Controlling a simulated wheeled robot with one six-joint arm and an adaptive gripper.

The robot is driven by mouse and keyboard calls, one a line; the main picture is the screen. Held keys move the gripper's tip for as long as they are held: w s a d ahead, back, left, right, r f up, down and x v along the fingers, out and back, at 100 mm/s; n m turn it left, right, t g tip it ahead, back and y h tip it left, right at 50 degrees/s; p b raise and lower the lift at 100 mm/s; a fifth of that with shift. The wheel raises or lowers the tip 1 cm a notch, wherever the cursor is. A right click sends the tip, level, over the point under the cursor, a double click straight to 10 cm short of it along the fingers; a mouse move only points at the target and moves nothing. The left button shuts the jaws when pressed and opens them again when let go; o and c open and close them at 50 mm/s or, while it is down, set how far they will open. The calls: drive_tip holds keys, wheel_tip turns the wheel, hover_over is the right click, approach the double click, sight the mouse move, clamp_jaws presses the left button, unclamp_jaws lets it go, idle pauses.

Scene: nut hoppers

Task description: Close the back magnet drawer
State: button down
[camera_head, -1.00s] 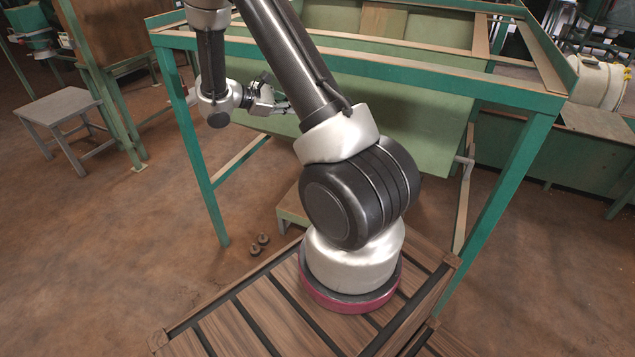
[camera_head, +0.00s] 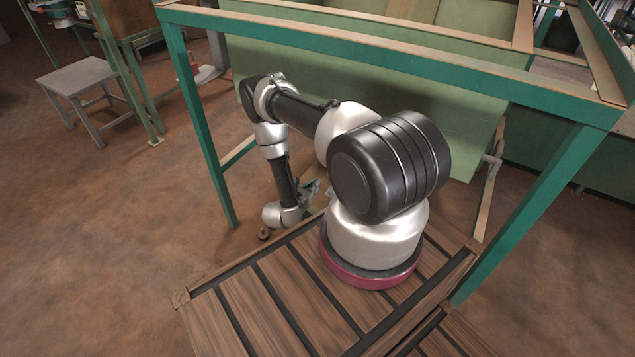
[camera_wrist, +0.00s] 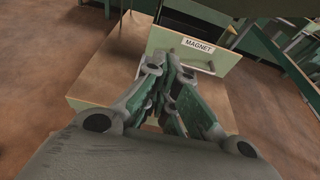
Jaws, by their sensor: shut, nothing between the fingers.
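In the wrist view a pale green panel with a white MAGNET label (camera_wrist: 197,46) and a small bar handle below it faces me, taken as the drawer front (camera_wrist: 222,62). How far the drawer stands out cannot be told. My gripper (camera_wrist: 172,62) is shut and empty, its fingertips just in front of the panel's left part in the picture; whether they touch it cannot be told. In the head view my gripper (camera_head: 314,188) is low beside my base, and the drawer is hidden there.
A brown board with a pale green edge (camera_wrist: 105,75) lies below my fingers. A green frame (camera_head: 400,62) with upright legs stands over my arm, the large green hopper (camera_head: 375,110) behind it. A grey stool (camera_head: 85,78) is at left.

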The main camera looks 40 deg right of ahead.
drive_tip(key=r+x, duration=0.1)
drive_tip(key=x, duration=1)
drive_tip(key=shift+d, duration=0.35)
drive_tip(key=shift+w, duration=0.1)
